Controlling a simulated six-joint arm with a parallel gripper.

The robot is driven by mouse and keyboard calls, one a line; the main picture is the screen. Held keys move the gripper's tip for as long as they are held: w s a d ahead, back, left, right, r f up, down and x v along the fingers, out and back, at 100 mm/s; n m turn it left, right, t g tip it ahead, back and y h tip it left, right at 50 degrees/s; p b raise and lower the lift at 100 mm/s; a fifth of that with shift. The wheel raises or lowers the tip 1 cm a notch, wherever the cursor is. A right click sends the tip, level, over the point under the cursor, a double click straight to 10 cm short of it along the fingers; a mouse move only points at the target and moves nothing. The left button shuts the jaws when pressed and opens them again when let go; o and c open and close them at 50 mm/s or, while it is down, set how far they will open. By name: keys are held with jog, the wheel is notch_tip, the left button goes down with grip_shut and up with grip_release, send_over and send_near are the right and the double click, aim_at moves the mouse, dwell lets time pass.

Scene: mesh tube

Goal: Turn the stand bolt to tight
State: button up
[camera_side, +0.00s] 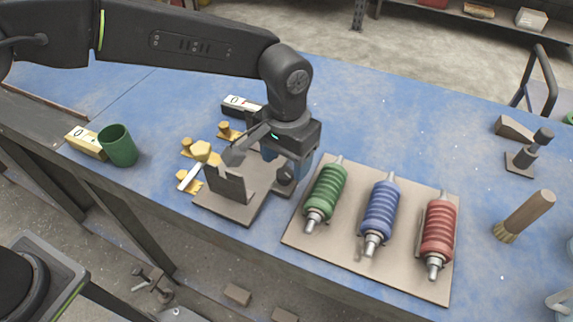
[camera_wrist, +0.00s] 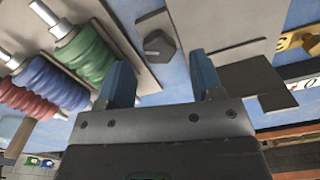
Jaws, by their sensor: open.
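The stand (camera_side: 228,212) has a brown base plate and a dark upright plate, left of centre on the blue bench in the side view. The stand bolt (camera_side: 285,174), with a dark hexagonal head, is at its right side, partly hidden by my gripper. In the wrist view the bolt head (camera_wrist: 158,44) lies ahead of the gap between my fingers, beside the stand's plate (camera_wrist: 215,28). My gripper (camera_side: 287,163) is open with blue fingers, right at the bolt in the side view. In the wrist view my gripper (camera_wrist: 161,66) holds nothing; contact with the bolt cannot be told.
A tray (camera_side: 300,238) with green, blue and red coil units stands close on the right. A yellow hexagonal piece (camera_side: 202,151) and white strip (camera_side: 190,176) are at the left.

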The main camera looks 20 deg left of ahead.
aim_at(285, 178)
jog(key=shift+f, duration=1.25)
jog(key=shift+c, duration=0.2)
jog(key=c, duration=0.9)
jog(key=shift+m, duration=0.3)
jog(key=m, duration=0.5)
jog(key=shift+d+m, duration=0.1)
jog(key=shift+m, duration=0.2)
jog(key=m, duration=0.6)
jog(key=shift+s, duration=0.15)
